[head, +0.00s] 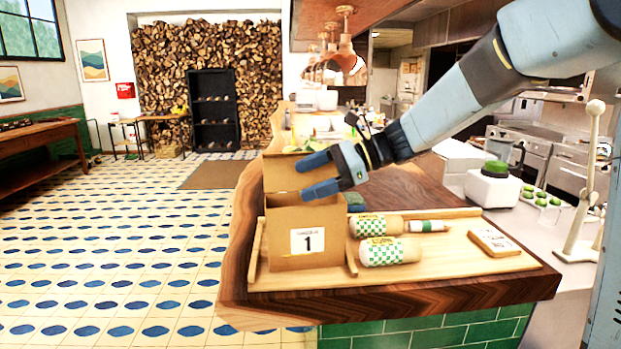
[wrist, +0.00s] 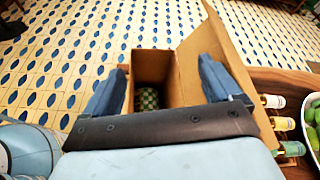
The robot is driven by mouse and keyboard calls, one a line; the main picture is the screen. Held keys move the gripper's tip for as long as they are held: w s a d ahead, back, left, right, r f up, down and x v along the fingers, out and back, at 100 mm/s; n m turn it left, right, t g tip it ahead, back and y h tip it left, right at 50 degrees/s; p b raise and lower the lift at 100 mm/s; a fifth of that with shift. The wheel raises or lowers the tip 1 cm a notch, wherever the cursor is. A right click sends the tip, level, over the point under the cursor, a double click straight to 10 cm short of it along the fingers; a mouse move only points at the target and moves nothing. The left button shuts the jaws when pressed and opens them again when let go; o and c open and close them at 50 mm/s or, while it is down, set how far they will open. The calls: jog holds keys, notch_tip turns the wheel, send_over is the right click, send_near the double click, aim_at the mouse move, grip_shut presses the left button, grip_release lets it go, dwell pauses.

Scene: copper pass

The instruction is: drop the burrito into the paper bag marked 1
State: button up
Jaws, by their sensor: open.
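The brown paper bag marked 1 (head: 285,246) stands upright and open on the wooden tray, its tall back flap raised. My gripper (head: 303,178) is above its mouth, fingers apart, holding nothing. In the wrist view my gripper (wrist: 160,72) has a finger on each side of the bag's opening (wrist: 184,84). A green-and-white checkered wrapped thing (wrist: 147,98), which looks like a burrito, lies down inside the bag; most of it is hidden by the bag and my gripper. Two wrapped rolls with checkered bands, an upper one (head: 377,225) and a lower one (head: 390,251), lie right of the bag.
The tray (head: 460,272) sits on a wooden counter (head: 235,270). Bottles (wrist: 290,149) and a bowl of green produce (wrist: 313,122) show at the wrist view's right.

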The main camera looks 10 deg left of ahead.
jog(key=v, duration=1.4)
jog(key=s+d+f+n+t+h, duration=0.4)
jog(key=s+d+n+h, duration=0.2)
jog(key=s+d, duration=0.4)
jog(key=s+d+f+n+t+h, duration=0.4)
jog(key=s+d+n+h, duration=0.2)
jog(key=s+d, duration=0.4)
jog(key=shift+s+d+f+h, duration=0.25)
jog(key=shift+s+f+h, duration=0.2)
jog(key=shift+h, duration=0.35)
